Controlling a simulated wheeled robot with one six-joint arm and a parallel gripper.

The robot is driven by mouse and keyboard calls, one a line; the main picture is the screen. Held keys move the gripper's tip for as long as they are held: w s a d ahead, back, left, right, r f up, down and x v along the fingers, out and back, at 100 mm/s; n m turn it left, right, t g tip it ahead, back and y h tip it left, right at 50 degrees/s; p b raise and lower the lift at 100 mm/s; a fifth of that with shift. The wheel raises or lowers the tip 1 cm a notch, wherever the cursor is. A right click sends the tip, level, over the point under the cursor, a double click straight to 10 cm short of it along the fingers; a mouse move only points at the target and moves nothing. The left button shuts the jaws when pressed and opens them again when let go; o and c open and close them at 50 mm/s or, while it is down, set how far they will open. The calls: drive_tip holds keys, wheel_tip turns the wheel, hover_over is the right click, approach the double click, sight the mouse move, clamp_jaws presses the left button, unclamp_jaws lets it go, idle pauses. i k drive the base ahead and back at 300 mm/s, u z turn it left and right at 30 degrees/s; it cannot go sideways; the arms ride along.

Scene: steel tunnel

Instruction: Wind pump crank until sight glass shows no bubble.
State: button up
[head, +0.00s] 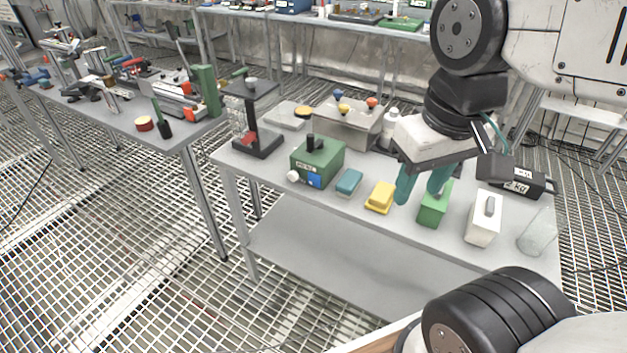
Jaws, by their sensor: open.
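No pump crank or sight glass can be picked out for certain. A green box (318,163) stands on the near table, with a black upright knob on top, a white knob and a blue square on its front, and a label too small to read. Behind it to the left is a black stand (256,143) with a red part and a clear piece at its left side. My gripper (422,187) has teal fingers, apart and empty.
On the near table (240,160) are a blue block (348,183), yellow block (380,197), green block (434,206), white block (483,219), clear glass (538,236), black weight (518,182) and grey box with coloured knobs (346,125). A cluttered table (130,112) stands left; grating floor is clear.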

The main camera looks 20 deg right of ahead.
sight(312, 146)
drive_tip(key=u, duration=0.55)
drive_tip(key=k, duration=1.3)
drive_tip(key=u, duration=0.65)
drive_tip(key=i, duration=1.55)
drive_tip(key=z, duration=1)
drive_tip(key=i, duration=0.3)
drive_tip(key=z, duration=0.15)
